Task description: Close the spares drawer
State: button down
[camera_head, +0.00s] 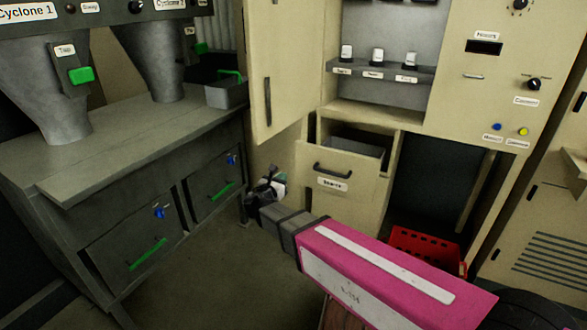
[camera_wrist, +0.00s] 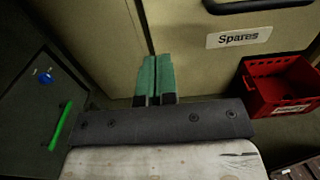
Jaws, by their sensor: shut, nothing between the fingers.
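The spares drawer (camera_head: 350,197) is a cream drawer with a dark bar handle and a "Spares" label, below the shelf of the cream cabinet. It stands pulled out, with its dark inside showing behind the front. Its front (camera_wrist: 225,60) fills the upper right of the wrist view. My gripper (camera_head: 272,180) is left of the drawer front in the head view. In the wrist view its green fingers (camera_wrist: 154,75) are together and empty, left of the label. I cannot tell whether they touch the drawer.
An open cream cabinet door (camera_head: 280,70) hangs above and left of the drawer. A red crate (camera_head: 425,243) sits in the dark opening to the right. A grey bench (camera_head: 110,160) with green-handled drawers stands at left. Bare floor lies between.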

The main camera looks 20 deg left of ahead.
aim_at(301, 159)
jog(key=w+d, duration=0.1)
jog(key=w, duration=0.8)
jog(key=w+d, duration=0.1)
jog(key=w, duration=0.3)
jog(key=shift+w+d, duration=0.25)
jog(key=shift+d, duration=0.1)
jog(key=w+d, duration=0.1)
jog(key=w, duration=0.7)
jog(key=w+d, duration=0.2)
jog(key=w, duration=0.7)
jog(key=w+d, duration=0.2)
jog(key=w, duration=0.6)
jog(key=shift+w, duration=0.25)
jog(key=shift+w+d, duration=0.1)
jog(key=shift+w, duration=0.9)
jog(key=shift+s, duration=0.1)
